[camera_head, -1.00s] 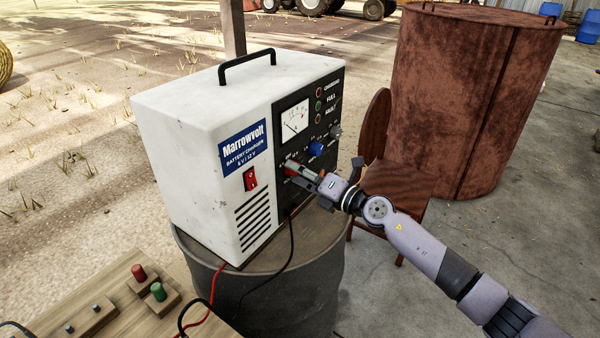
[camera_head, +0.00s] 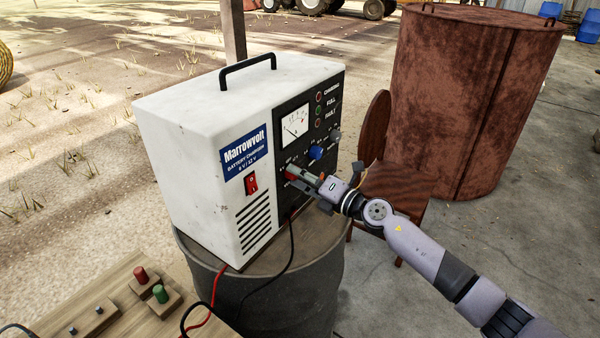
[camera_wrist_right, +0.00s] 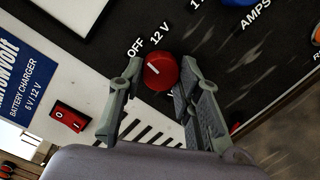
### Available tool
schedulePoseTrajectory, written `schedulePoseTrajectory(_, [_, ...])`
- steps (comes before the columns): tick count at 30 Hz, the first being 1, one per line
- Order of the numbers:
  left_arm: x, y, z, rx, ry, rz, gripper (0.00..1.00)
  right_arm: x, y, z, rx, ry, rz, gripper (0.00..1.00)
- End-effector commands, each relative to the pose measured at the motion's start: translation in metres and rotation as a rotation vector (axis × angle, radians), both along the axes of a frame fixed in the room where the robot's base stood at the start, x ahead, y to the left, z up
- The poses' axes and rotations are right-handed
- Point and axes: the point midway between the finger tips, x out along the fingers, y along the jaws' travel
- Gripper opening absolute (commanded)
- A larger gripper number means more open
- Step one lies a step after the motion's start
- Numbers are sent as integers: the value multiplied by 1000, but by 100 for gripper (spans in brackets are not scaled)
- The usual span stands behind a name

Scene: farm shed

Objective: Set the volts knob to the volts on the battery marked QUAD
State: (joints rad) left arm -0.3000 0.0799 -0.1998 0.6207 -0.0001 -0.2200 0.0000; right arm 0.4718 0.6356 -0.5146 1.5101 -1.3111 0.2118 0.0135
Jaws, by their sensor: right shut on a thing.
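The red volts knob (camera_wrist_right: 157,73) is on the black front panel of the white Marrowvolt charger (camera_head: 185,130). In the right wrist view its white mark points up and left, toward the OFF side; the 12 V label is above the knob. In the head view the knob (camera_head: 291,171) is partly hidden by my right gripper (camera_head: 296,177). My right gripper, also in the wrist view (camera_wrist_right: 160,85), is shut on the knob, one finger on each side. No battery marked QUAD shows. My left gripper is not in view.
A blue knob (camera_head: 316,152) sits above and right of my gripper, with a grey knob above it. The charger stands on a metal drum (camera_head: 305,290). A wooden board with red and green posts lies front left.

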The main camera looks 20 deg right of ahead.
Motion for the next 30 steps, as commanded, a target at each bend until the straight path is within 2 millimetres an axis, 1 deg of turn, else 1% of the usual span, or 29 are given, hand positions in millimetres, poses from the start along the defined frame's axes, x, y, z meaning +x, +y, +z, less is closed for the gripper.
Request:
schedulePoseTrajectory(1, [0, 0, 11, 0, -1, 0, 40, 0, -1, 5, 26, 22, -2, 4])
schedulePoseTrajectory(9, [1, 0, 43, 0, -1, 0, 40, 0, -1, 6, 201, 160, -2, 4])
schedulePoseTrajectory(15, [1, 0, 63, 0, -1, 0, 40, 0, -1, 6, 333, 263, -2, 4])
schedulePoseTrajectory(21, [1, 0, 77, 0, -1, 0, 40, 1, -1, 5, 440, 345, -2, 4])
schedulePoseTrajectory(30, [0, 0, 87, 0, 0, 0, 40, 0, -1, 3, 531, 417, 0, 4])
